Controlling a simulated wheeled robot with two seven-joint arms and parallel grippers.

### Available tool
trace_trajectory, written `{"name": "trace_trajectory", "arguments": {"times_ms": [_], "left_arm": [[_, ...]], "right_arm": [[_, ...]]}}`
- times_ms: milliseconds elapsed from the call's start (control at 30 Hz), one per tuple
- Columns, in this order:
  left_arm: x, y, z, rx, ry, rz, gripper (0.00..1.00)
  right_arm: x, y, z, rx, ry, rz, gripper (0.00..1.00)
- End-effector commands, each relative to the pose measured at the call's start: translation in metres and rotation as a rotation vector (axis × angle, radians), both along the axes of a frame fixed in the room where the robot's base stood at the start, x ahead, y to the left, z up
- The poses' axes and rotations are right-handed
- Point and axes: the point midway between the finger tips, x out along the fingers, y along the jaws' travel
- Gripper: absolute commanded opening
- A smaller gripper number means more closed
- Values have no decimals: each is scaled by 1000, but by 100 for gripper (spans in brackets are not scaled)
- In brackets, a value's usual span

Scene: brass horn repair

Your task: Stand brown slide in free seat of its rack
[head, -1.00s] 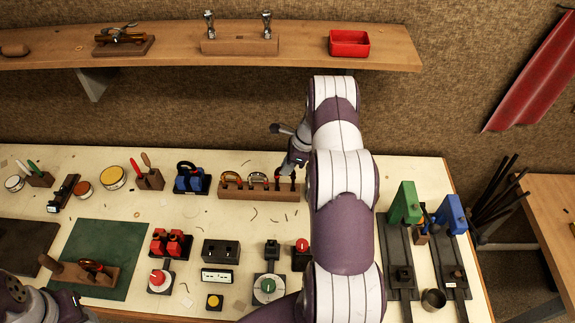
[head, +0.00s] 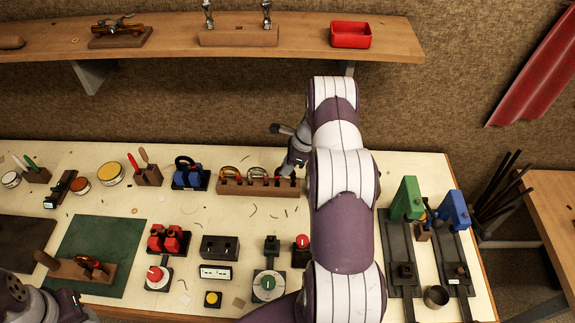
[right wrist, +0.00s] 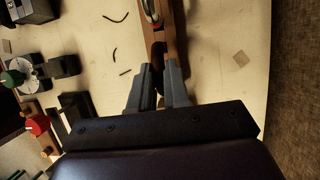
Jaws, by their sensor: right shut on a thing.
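The wooden slide rack (head: 258,188) stands at the back middle of the bench, with several curved slides upright in it. My right gripper (head: 288,169) is at the rack's right end, low over it. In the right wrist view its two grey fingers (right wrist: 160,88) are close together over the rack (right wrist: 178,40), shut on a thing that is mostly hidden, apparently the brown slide. Whether that slide is in a seat cannot be told. A slide with a silver and red curve (right wrist: 152,10) stands farther along the rack. My left gripper (head: 72,302) is at the lower left, its fingers unclear.
Green and blue clamps (head: 408,200) are at the right. A shelf (head: 200,42) hangs above.

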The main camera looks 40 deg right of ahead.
Motion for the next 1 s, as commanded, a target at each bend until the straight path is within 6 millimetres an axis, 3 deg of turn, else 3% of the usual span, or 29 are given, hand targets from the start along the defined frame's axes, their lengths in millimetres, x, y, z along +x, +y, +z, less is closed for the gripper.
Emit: {"name": "trace_trajectory", "arguments": {"times_ms": [333, 367, 400, 433, 767, 867, 1000], "left_arm": [[0, 0, -9, 0, 0, 0, 43], [0, 0, -7, 0, 0, 0, 43], [0, 0, -7, 0, 0, 0, 43], [0, 0, -7, 0, 0, 0, 43], [0, 0, -9, 0, 0, 0, 43], [0, 0, -16, 0, 0, 0, 43], [0, 0, -31, 0, 0, 0, 43]], "right_arm": [[0, 0, -10, 0, 0, 0, 0], [0, 0, -8, 0, 0, 0, 26], [0, 0, -8, 0, 0, 0, 39], [0, 0, -8, 0, 0, 0, 46], [0, -1, -6, -1, -2, 0, 46], [-3, -6, 4, -2, -4, -1, 46], [-10, -17, 33, -5, -6, -1, 46]]}}
